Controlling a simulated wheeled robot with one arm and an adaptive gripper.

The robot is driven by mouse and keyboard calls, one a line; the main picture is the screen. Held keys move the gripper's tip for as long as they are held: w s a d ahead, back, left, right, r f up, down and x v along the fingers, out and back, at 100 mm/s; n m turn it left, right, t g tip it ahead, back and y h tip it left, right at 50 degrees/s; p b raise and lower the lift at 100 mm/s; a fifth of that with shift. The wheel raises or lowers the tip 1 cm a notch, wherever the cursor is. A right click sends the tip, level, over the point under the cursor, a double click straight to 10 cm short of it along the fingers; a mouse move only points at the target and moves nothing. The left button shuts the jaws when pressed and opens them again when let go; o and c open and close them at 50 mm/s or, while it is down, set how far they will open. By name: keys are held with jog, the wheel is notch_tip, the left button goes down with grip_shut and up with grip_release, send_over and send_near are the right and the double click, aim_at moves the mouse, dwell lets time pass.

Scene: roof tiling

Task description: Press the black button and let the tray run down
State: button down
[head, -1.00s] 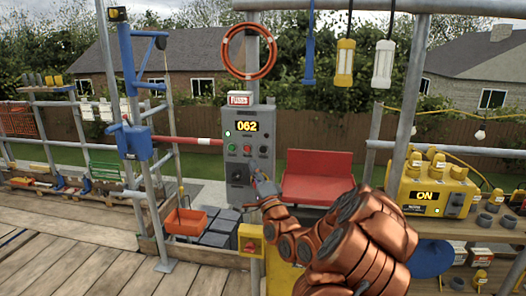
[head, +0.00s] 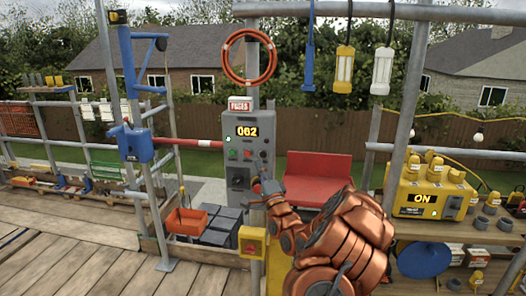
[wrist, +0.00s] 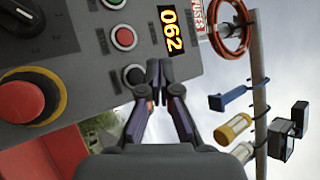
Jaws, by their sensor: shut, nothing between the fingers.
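A grey control box (head: 240,140) stands on a post, with a lit display reading 062 and a row of buttons. In the wrist view the black button (wrist: 134,75) sits beside the red button (wrist: 124,38), with a green one (wrist: 113,5) past it. My gripper (wrist: 155,68) is shut and empty. Its tips are just beside the black button in that picture; contact cannot be told. In the head view my gripper (head: 264,183) is in front of the box's lower right part. An orange tray (head: 188,220) is low at the left, near the blue hoist (head: 135,143).
The wrist view shows a large red mushroom button on a yellow base (wrist: 28,98) and a black rotary knob (wrist: 25,18) on the same panel. A red seat-like piece (head: 316,178) is right of the box. A yellow power unit (head: 432,192) stands on the right bench.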

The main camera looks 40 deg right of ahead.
aim_at(263, 155)
jog(key=w+d, duration=0.2)
jog(key=d, duration=0.1)
jog(key=shift+w+d, duration=0.15)
jog(key=shift+w+d+f, duration=0.1)
jog(key=shift+w+d, duration=0.1)
dwell(1.5)
